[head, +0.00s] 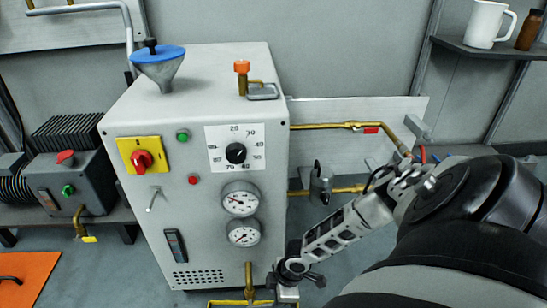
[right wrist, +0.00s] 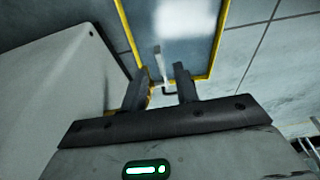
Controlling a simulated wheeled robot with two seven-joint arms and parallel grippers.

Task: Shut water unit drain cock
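The water unit (head: 120,100) is a pale grey cabinet with dials, knobs and two gauges on its front. A short brass drain pipe (head: 248,278) comes down at the bottom of its front. My right gripper (head: 288,297) is low by the front right lower corner, partly cut off by the picture's edge. In the right wrist view my right gripper (right wrist: 163,88) has its two dark fingers apart. A thin pale lever (right wrist: 160,64) shows in the gap between them, with a bit of brass by the left finger. I cannot tell whether the fingers touch it. My left gripper is not in view.
A yellow-edged tray (right wrist: 211,60) lies below the fingers. Brass pipes (head: 325,126) run along the wall right of the unit. A smaller dark machine (head: 75,185) stands left. An orange mat (head: 35,272) lies on the floor. A mug (head: 484,24) is on a shelf.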

